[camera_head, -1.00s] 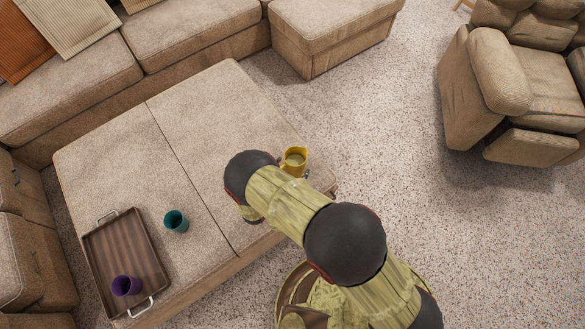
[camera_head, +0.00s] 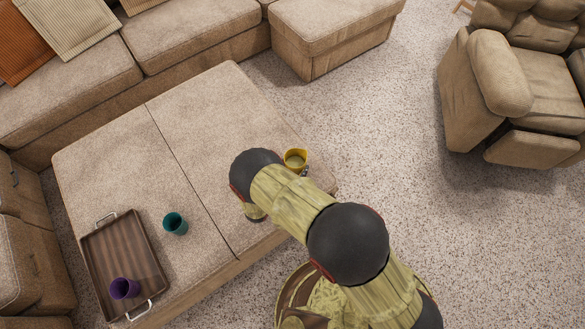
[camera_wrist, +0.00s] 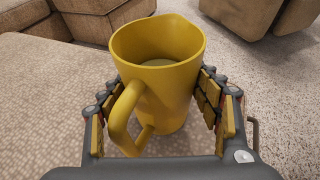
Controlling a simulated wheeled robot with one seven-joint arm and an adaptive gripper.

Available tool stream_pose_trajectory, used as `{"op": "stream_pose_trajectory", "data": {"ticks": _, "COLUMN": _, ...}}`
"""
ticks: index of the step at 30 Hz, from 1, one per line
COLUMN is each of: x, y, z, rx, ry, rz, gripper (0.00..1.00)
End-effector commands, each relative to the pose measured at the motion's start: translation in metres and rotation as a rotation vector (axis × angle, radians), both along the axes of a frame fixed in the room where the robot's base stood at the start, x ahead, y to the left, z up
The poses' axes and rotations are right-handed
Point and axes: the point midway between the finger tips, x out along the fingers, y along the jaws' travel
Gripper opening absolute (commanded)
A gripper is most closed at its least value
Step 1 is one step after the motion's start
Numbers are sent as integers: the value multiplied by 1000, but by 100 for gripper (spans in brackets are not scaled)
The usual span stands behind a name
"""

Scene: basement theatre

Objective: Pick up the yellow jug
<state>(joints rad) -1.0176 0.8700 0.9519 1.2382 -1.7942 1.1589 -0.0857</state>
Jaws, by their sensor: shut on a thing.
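The yellow jug (camera_head: 295,158) is upright at the right corner of the large beige ottoman, partly hidden behind my arm in the head view. In the wrist view the jug (camera_wrist: 160,75) fills the middle, its handle toward the camera and to the left. My gripper (camera_wrist: 163,100) is shut on the jug's body, with one finger on each side. Most of my gripper is hidden by my arm in the head view. I cannot tell whether the jug's base touches the ottoman.
The beige ottoman (camera_head: 120,150) also bears a teal cup (camera_head: 175,223) and a brown tray (camera_head: 140,255) with a purple cup (camera_head: 124,289). A sofa (camera_head: 195,30) stands behind, an armchair (camera_head: 530,90) at right. Open carpet (camera_head: 390,130) lies between.

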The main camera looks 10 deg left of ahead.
Motion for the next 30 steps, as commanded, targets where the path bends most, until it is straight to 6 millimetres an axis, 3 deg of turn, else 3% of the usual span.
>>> {"op": "stream_pose_trajectory", "data": {"ticks": 19, "x": 0, "y": 0, "z": 0, "rx": 0, "ry": 1, "rz": 0, "gripper": 16}}
{"op": "stream_pose_trajectory", "data": {"ticks": 30, "x": 1, "y": 1, "z": 2, "rx": 1, "ry": -1, "rz": 1, "gripper": 16}}
